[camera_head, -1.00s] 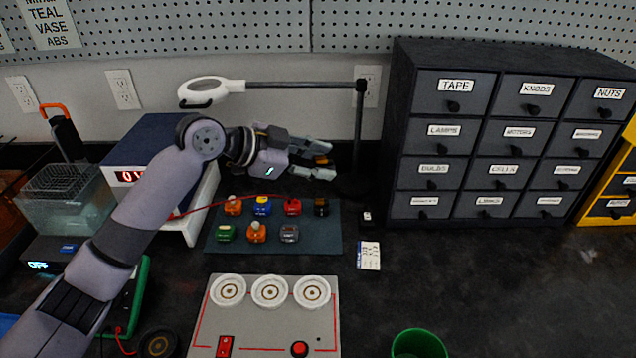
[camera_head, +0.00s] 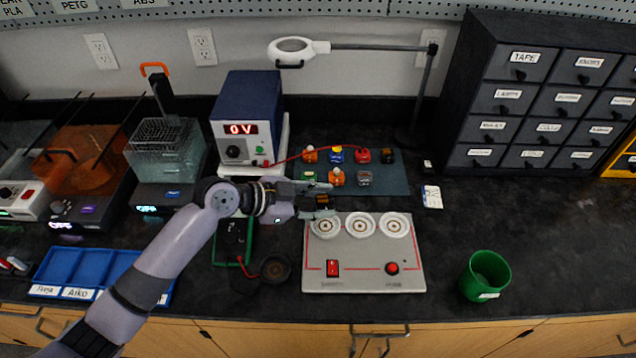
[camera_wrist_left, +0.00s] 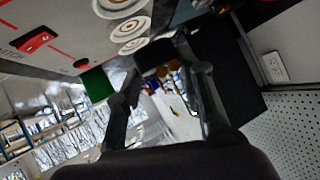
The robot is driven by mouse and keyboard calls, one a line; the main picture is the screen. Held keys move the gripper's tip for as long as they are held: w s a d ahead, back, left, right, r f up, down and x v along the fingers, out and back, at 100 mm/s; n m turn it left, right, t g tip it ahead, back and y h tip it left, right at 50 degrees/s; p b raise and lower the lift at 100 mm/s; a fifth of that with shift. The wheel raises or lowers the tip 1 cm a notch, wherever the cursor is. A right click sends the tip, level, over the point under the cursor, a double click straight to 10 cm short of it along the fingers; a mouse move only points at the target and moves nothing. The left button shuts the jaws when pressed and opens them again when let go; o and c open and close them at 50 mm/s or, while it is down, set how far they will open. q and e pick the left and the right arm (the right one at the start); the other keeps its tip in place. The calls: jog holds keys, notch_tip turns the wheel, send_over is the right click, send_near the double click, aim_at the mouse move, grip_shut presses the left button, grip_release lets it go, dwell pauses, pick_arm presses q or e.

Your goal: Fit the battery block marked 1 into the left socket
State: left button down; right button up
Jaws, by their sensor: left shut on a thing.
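My left gripper (camera_head: 320,201) is shut on a small dark block with an orange band (camera_head: 322,202). It holds the block just behind and above the left socket (camera_head: 325,229), a white ring at the panel's back left. Any number on the block is too small to read. The block looks apart from the socket, but the gap is hard to judge. In the left wrist view, the fingers (camera_wrist_left: 158,72) close around a dark shape, and the sockets (camera_wrist_left: 128,28) show at the top. My right gripper is not in view.
The grey panel (camera_head: 350,279) has two more white sockets, a red switch (camera_head: 332,267) and a red button (camera_head: 392,268). Several coloured blocks stand on the blue-grey mat (camera_head: 395,182) behind it. A green cup (camera_head: 487,276) stands to the right. A red wire crosses above the mat.

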pick_arm(q)
jog(key=shift+w+d+f+b, duration=0.15)
jog(key=shift+f+b, duration=0.3)
jog(key=shift+f, duration=0.25)
notch_tip(320, 180, down, 4)
jog(key=shift+r+b, duration=0.25)
jog(key=shift+b, duration=1)
jog(key=shift+f+b, duration=0.3)
jog(key=shift+f, duration=0.1)
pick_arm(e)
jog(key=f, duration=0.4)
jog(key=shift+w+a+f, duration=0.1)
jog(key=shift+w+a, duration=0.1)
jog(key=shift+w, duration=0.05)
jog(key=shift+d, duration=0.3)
pick_arm(q)
jog(key=shift+f, duration=0.1)
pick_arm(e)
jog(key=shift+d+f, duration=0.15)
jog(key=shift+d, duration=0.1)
pick_arm(q)
jog(key=shift+b, duration=0.3)
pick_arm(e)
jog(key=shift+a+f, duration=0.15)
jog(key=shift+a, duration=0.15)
